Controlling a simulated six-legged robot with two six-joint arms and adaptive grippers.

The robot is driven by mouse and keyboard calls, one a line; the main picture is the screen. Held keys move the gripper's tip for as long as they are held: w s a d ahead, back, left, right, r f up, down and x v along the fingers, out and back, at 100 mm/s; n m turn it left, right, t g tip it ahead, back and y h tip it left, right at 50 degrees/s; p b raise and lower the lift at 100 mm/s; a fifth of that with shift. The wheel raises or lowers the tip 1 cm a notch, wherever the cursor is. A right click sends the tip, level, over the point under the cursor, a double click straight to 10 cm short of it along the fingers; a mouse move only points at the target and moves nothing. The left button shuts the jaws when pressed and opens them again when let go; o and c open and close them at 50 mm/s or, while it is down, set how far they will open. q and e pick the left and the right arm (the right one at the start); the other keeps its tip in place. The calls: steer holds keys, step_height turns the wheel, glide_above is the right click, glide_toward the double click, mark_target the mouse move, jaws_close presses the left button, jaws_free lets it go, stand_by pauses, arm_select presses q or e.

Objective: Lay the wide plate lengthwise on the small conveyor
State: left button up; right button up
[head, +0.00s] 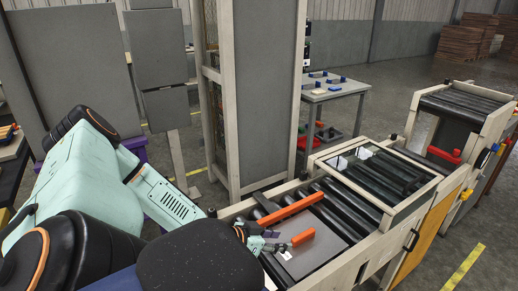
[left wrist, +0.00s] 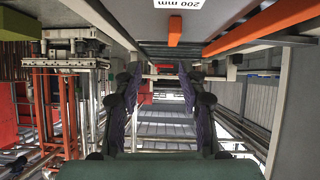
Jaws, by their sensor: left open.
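A grey plate (head: 318,258) with a short orange handle (head: 303,236) and a white label lies on a roller conveyor (head: 340,213) in the head view. In the left wrist view the label reads "200 mm" upside down, and the orange handle (left wrist: 175,31) shows at the top. My left gripper (head: 272,241) is open and empty at the plate's left side, close to the handle but apart from it. Its two dark fingers (left wrist: 160,90) stand apart in the left wrist view. My right gripper is not in view.
A long orange bar (head: 290,210) runs beside the plate's far side. A second roller section (head: 375,172) adjoins on the right, with another conveyor (head: 458,107) behind it. A tall grey cabinet (head: 264,90) stands behind the conveyor. A table (head: 335,92) with blue parts is at the back.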

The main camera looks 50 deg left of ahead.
arm_select(q)
steer(key=d+g, duration=0.1)
steer(key=d, duration=0.1)
steer(key=d+g+h, duration=0.1)
steer(key=d, duration=0.1)
steer(key=d+f, duration=0.1)
steer(key=d, duration=0.2)
steer(key=shift+s+g, duration=0.35)
steer(key=shift+g, duration=0.05)
steer(key=s+d+f+g, duration=0.1)
steer(key=s+d+g, duration=0.2)
steer(key=s, duration=0.4)
steer(key=s+d+f+g+y, duration=0.1)
steer(key=s+d+f+g, duration=0.1)
steer(key=s, duration=0.5)
steer(key=s+d+f+n+g+y, duration=0.1)
steer(key=s+d+f+g, duration=0.1)
steer(key=s+d, duration=0.4)
steer(key=shift+s+d+f+g, duration=0.25)
steer(key=shift+s+g, duration=0.35)
steer(key=shift+g, duration=0.3)
